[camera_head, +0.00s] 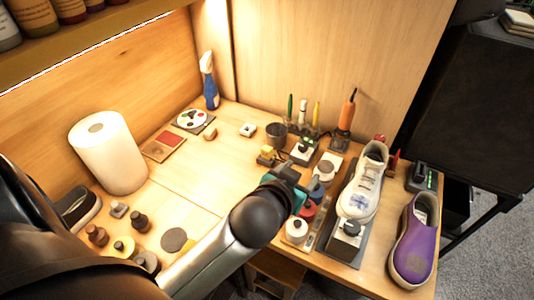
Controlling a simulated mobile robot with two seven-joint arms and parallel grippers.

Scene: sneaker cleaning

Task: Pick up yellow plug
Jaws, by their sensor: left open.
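A small yellow piece (267,152), which looks like the yellow plug, sits on the wooden bench in front of a dark round cup. It is small, and its details are hard to make out. My left arm reaches in from the lower left, and my left gripper (287,190) is over the bench just in front of the yellow piece, slightly to its right. The gripper is open; its fingers are largely hidden behind my dark wrist. I cannot see anything held in it. My right gripper is not in view.
A white sneaker (364,185) stands on a holder at the right, beside a purple shoe (412,240). A dark cup (276,134), small tools and an orange-handled tool (346,112) stand at the back. A paper roll (108,152) and small bottles are at the left.

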